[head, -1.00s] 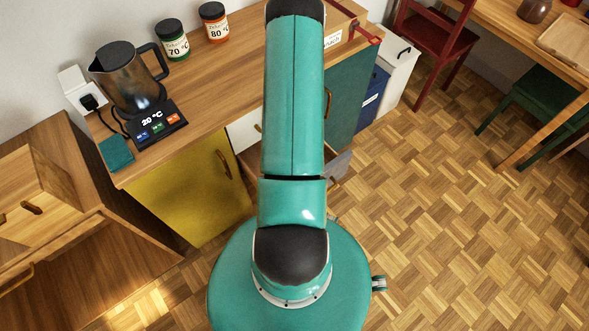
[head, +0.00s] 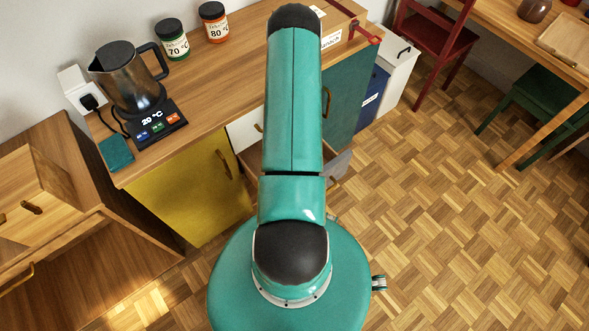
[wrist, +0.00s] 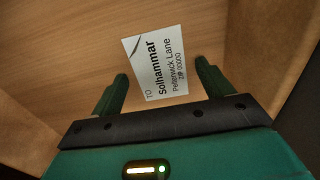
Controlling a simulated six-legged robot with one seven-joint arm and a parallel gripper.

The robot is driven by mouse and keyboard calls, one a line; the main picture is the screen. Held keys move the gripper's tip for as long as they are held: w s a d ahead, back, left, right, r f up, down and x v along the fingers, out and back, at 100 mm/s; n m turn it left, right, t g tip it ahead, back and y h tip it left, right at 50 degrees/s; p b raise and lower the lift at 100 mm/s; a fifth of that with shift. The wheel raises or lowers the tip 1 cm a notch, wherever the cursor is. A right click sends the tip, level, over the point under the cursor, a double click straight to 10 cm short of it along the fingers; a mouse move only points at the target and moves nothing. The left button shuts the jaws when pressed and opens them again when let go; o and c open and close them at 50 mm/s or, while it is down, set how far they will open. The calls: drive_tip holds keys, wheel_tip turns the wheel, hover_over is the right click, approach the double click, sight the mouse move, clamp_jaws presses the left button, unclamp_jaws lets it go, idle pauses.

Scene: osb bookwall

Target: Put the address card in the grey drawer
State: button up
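The address card (wrist: 158,62) is white with dark print reading "Solhammar, Pellenwick Lane". In the wrist view it lies on a pale wooden surface with raised sides, which looks like a drawer's inside. My gripper (wrist: 162,84) is open, its two green fingers apart on either side of the card's lower part, and nothing shows clamped between them. In the head view the grey drawer (head: 341,164) is pulled out under the counter, mostly hidden behind my arm. The card and my gripper are hidden there.
On the counter (head: 222,70) stand a kettle (head: 128,80) on its base, a green-labelled jar (head: 172,40) and an orange-labelled jar (head: 214,22). A wooden box (head: 345,18) sits at the counter's far end. The parquet floor to the right is open, up to a red chair (head: 436,42).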

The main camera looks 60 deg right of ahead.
wheel_tip(320, 180, up, 12)
drive_tip(key=shift+r, duration=0.15)
idle(0.6)
